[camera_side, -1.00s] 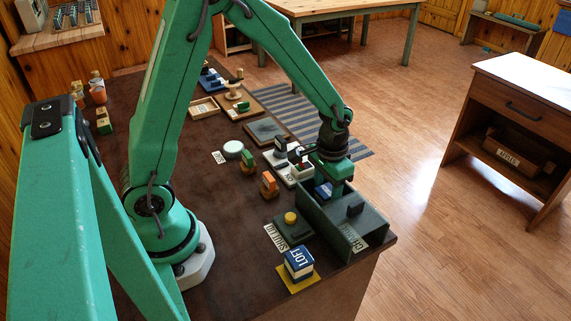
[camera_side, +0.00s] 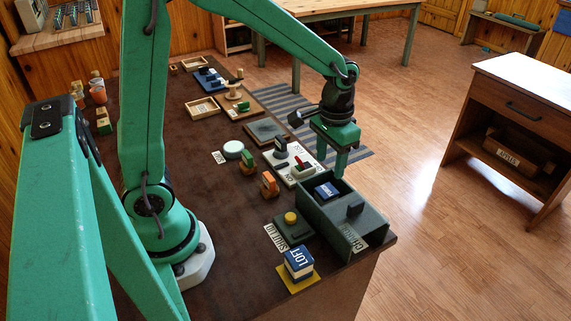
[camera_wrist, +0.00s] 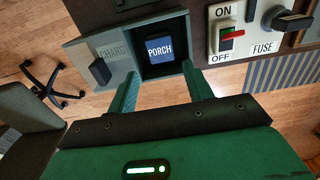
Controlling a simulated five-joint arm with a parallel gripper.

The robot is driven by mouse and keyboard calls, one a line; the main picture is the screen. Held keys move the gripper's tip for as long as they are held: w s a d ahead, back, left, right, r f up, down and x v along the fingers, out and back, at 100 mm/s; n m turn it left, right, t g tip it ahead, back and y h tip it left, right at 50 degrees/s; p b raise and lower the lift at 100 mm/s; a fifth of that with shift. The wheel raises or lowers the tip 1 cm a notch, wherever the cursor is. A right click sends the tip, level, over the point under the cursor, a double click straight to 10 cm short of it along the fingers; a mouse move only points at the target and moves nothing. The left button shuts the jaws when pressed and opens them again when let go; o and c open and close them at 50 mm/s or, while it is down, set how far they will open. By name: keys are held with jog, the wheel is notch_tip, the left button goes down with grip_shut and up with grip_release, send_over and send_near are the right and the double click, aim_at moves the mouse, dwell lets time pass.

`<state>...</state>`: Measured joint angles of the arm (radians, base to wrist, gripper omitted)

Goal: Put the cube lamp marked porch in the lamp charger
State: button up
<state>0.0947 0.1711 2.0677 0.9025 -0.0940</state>
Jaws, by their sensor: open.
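The lamp charger (camera_side: 363,225) is a dark grey-green box at the table's right front edge, with a label starting CHARG. The blue cube lamp marked PORCH (camera_wrist: 159,49) sits inside the charger's open compartment, label facing up. In the side view its blue top (camera_side: 325,191) shows below the charger's rim. My gripper (camera_side: 341,172) is above the compartment, clear of the lamp. In the wrist view its two green fingers (camera_wrist: 160,92) are apart with nothing between them.
A cube lamp marked LOFT (camera_side: 299,262) sits on a yellow pad near the front edge. A box with a yellow button (camera_side: 291,217) stands left of the charger. A white fuse switch panel (camera_side: 298,169) is behind it. Orange-and-green blocks (camera_side: 269,184) stand nearby. The table's left middle is clear.

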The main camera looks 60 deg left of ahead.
jog(key=shift+r, duration=0.15)
jog(key=s+a+r+t, duration=0.1)
jog(key=s+r+t, duration=0.1)
jog(key=s+r, duration=0.3)
jog(key=s+a+r+t, duration=0.2)
jog(key=s+r, duration=0.4)
jog(key=s, duration=0.3)
jog(key=shift+s+a+r+t, duration=0.25)
jog(key=shift+s+t, duration=0.05)
jog(key=shift+t, duration=0.5)
